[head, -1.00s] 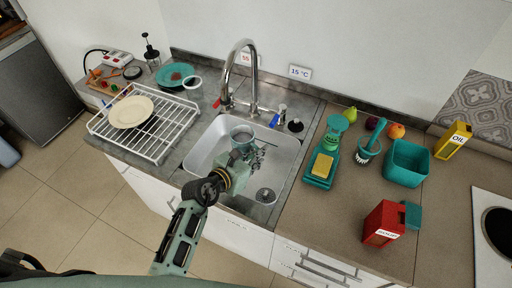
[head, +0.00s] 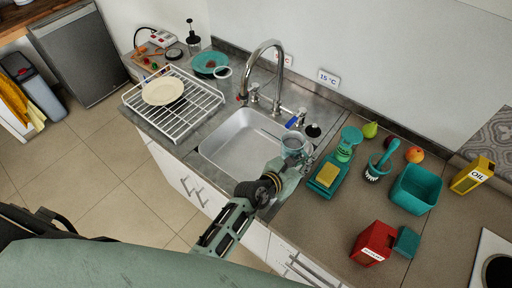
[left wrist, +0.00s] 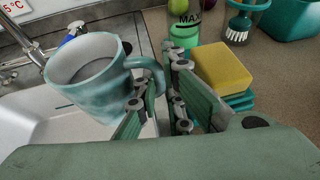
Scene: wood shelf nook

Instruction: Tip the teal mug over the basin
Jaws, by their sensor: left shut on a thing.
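The teal mug (head: 292,146) is over the right end of the sink basin (head: 232,152). My left gripper (head: 303,164) is shut on its handle. In the left wrist view the mug (left wrist: 92,88) is left of my left gripper (left wrist: 160,92), with its handle between the fingers. Its mouth faces up and it looks close to upright, leaning slightly in that view. The basin (left wrist: 30,125) shows below and left of the mug. My right gripper is not in view.
The chrome faucet (head: 279,72) stands behind the basin. A yellow sponge (head: 327,174) on a teal holder lies just right of the mug. A dish brush (head: 380,163), teal bin (head: 433,178) and red box (head: 374,243) stand further right. A white dish rack (head: 197,113) is left.

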